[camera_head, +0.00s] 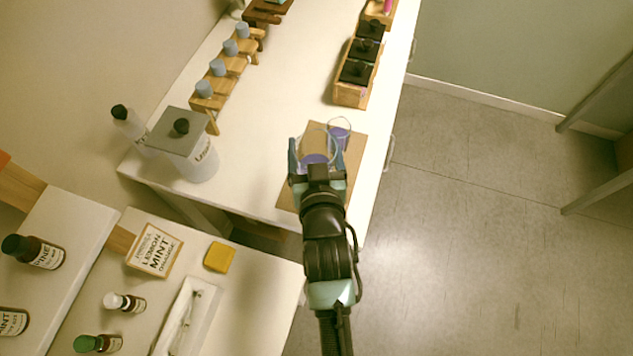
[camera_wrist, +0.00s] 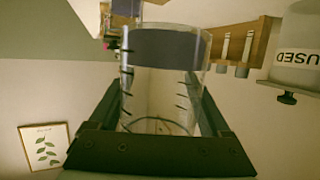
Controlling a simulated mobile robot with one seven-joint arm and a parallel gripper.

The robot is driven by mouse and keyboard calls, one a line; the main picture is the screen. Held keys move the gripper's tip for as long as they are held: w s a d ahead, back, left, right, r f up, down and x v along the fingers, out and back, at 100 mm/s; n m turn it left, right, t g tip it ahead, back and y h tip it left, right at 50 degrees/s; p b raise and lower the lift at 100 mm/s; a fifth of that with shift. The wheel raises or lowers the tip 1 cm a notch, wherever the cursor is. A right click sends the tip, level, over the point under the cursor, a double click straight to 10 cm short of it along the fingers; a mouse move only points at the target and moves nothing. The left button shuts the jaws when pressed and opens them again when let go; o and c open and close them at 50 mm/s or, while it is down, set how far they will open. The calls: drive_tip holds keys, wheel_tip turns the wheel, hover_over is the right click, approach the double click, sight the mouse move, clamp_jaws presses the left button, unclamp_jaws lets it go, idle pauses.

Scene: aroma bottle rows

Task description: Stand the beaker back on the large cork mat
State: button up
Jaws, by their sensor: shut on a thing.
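My gripper (camera_head: 317,165) is shut on a clear glass beaker (camera_head: 315,147) with purple liquid in it. In the wrist view the beaker (camera_wrist: 160,85) fills the middle between my two fingers, with dark graduation marks on its wall; that picture is upside down. The large cork mat (camera_head: 356,155) lies on the white table near its front right corner. The held beaker shows over the mat's left part, roughly upright. Whether its base touches the mat is hidden. A smaller glass with purple liquid (camera_head: 340,132) stands on the mat just right of and behind the beaker.
A wooden crate of black-topped bottles (camera_head: 355,85) stands behind the mat. The table's right edge is close to the mat.

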wheel_tip(320, 180, down, 8)
drive_tip(key=shift+f, duration=0.2)
idle(0.3)
drive_tip(key=shift+f, duration=0.2)
drive_tip(key=o, duration=1.5)
drive_tip(key=shift+r, duration=0.1)
drive_tip(key=shift+s+d+r, duration=0.1)
drive_tip(key=shift+r, duration=0.05)
drive_tip(key=v, duration=1.1)
drive_tip(key=shift+s+r, duration=0.1)
drive_tip(key=shift+s, duration=0.3)
